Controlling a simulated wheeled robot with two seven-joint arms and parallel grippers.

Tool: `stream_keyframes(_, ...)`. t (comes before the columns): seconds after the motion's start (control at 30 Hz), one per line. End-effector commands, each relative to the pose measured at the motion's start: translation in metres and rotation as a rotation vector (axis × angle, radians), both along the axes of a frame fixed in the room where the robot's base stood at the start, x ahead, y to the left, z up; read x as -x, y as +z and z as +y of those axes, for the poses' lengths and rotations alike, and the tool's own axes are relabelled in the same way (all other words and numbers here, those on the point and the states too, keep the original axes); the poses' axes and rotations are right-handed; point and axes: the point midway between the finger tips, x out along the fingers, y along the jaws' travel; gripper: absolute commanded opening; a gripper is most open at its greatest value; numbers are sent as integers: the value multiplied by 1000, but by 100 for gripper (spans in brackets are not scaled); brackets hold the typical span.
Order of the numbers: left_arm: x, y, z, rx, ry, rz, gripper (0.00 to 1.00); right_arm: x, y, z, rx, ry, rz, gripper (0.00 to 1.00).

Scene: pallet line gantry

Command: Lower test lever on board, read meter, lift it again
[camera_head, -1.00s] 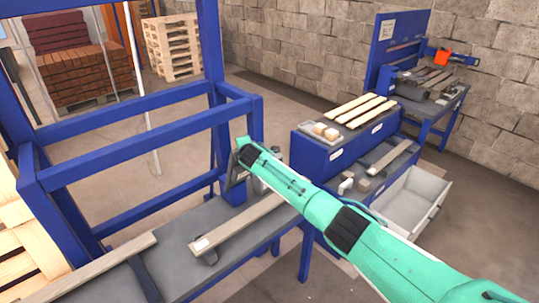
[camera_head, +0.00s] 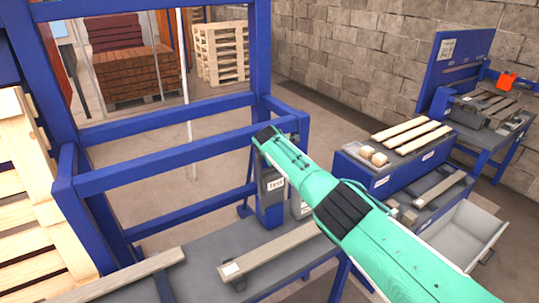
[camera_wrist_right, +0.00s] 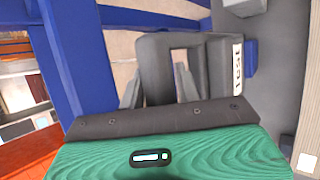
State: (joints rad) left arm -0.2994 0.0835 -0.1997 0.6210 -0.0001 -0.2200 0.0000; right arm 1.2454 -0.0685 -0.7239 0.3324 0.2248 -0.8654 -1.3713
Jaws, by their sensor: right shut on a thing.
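My right arm reaches in from the right in the head view, its wrist end above a dark test board (camera_head: 272,205) on the gantry post. The board carries a white "TEST" label (camera_head: 276,184). My right gripper (camera_wrist_right: 160,88) is shut on the test lever, but the lever itself and the contact are mostly hidden behind my wrist. The wrist view shows a grey arched frame (camera_wrist_right: 153,60) just beyond the gripper, with the "TEST" label (camera_wrist_right: 238,66) at its right. No meter reading is legible. My left gripper is not in view.
Blue gantry bars (camera_head: 170,155) stand left of the arm. A grey bench with a wooden plank (camera_head: 270,252) lies below. A blue cabinet (camera_head: 365,180) with slats and an open drawer (camera_head: 465,235) is at right. Stacked pallets (camera_head: 222,55) stand behind.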

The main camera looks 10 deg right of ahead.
Motion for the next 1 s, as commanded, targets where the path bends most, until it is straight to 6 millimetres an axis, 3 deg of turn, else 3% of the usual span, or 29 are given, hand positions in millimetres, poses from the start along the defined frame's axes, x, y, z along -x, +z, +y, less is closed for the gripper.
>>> stream_keyframes(0.03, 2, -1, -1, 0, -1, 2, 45, 4, -12, -1, 3, -3, 19, 0)
stream_keyframes(0.27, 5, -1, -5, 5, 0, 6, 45, 4, -12, -2, 2, -4, 20, 0)
stream_keyframes(0.3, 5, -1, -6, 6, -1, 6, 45, 4, -12, -1, 2, -4, 20, 39)
stream_keyframes(0.33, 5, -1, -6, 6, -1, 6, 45, 4, -12, -1, 2, -4, 19, 45)
stream_keyframes(0.67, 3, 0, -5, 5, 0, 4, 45, 4, -9, -1, 0, -4, 16, 45)
stream_keyframes(1.0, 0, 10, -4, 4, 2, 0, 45, 15, 10, 3, -2, 0, 10, 45)
